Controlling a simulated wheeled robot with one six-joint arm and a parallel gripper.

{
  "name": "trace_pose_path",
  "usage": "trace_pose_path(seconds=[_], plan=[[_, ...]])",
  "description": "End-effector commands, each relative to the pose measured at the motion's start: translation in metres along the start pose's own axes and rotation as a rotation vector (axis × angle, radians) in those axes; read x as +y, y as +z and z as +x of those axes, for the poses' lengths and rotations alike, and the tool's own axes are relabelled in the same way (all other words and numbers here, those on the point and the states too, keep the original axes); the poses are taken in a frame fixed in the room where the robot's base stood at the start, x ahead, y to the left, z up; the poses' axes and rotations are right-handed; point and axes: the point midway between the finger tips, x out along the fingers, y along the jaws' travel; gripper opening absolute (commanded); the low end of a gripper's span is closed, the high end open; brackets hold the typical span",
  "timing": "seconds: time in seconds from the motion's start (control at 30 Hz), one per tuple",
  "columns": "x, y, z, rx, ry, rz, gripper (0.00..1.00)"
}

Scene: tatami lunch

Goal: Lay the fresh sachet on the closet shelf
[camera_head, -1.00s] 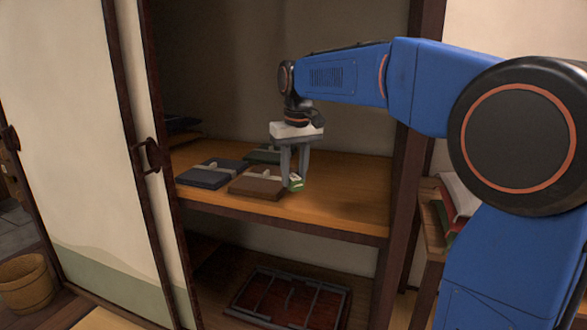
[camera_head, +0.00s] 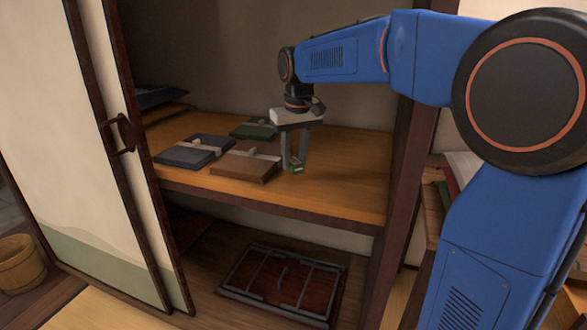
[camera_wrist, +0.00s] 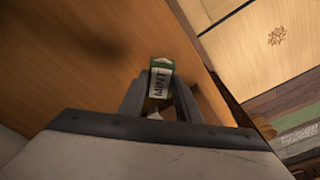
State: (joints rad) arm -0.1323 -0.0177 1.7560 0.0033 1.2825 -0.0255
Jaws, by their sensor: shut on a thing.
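The fresh sachet (camera_head: 297,169) is small and green with a pale label; in the wrist view the sachet (camera_wrist: 160,80) reads "MINT". My gripper (camera_head: 296,165) points down and is shut on it, with a finger on either side; the gripper also shows in the wrist view (camera_wrist: 159,95). The closet shelf (camera_head: 330,185) is a wooden board, and the sachet is over its front part, right of a brown folded bundle. I cannot tell whether the sachet touches the shelf. The wood also fills much of the wrist view (camera_wrist: 90,75).
A brown bundle (camera_head: 240,166), a dark blue bundle (camera_head: 190,153) and a green bundle (camera_head: 250,129) lie on the shelf to the left. The closet's right post (camera_head: 400,180) is close to my arm. The shelf's right part is bare. A sliding door (camera_head: 75,150) stands left.

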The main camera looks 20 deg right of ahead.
Motion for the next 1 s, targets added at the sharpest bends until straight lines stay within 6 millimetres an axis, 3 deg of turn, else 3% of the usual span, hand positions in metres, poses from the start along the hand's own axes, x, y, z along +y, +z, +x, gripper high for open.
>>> trace_pose_path(seconds=[0.43,0.8,0.83,0.9,1.0], plan=[[0.000,0.005,0.041,-0.001,0.000,0.000,0.09],[0.000,0.005,0.044,0.000,0.000,0.000,0.09],[0.000,0.005,0.045,0.000,0.000,0.000,0.33],[0.000,0.005,0.044,0.000,0.000,0.000,0.49],[0.000,0.005,0.044,0.000,0.000,0.000,0.49]])
